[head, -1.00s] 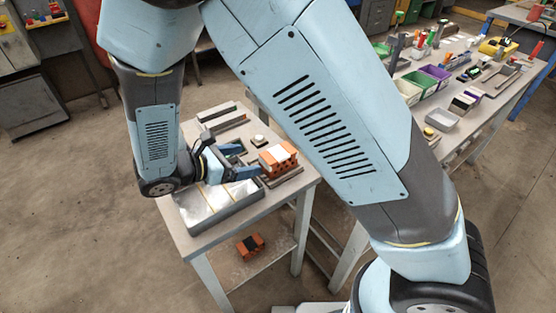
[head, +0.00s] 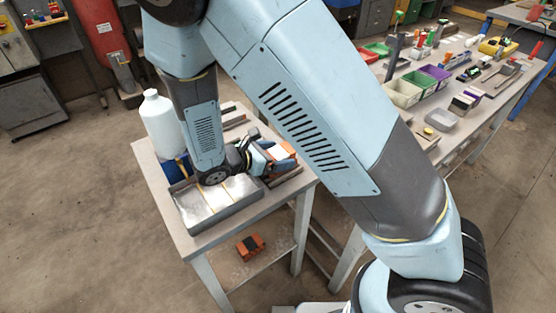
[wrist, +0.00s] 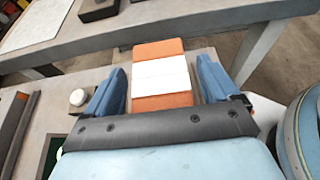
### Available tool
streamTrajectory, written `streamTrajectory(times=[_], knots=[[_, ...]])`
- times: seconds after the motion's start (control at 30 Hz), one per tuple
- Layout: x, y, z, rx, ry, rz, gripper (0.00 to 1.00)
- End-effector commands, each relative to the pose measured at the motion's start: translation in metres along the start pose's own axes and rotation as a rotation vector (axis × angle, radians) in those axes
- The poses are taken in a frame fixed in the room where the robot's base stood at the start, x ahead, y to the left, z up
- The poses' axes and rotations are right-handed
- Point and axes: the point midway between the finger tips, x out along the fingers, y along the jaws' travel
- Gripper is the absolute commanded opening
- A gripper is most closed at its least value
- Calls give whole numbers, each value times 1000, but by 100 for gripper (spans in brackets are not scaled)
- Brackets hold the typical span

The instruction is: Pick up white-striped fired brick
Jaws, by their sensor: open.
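The white-striped fired brick (wrist: 161,74) is orange with a broad white band across its upper face. In the wrist view it lies between the two blue fingers of my gripper (wrist: 161,66), which are open with a visible gap on each side. In the head view the brick (head: 289,149) is on the small table, partly hidden by my gripper (head: 273,157). The fingers reach along both sides of it. Their height against the brick is hard to tell.
A white bottle (head: 160,125) stands at the left. A black-striped orange brick (head: 250,246) lies on the lower shelf. A small white round object (wrist: 78,97) is left of my gripper.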

Motion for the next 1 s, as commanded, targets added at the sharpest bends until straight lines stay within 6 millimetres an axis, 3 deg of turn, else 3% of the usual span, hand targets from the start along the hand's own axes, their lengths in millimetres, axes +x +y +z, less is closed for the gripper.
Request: streamTrajectory(times=[0.33,1.0], knots=[[7,0,0,0,1,0,87],[6,0,0,1,1,1,23]])
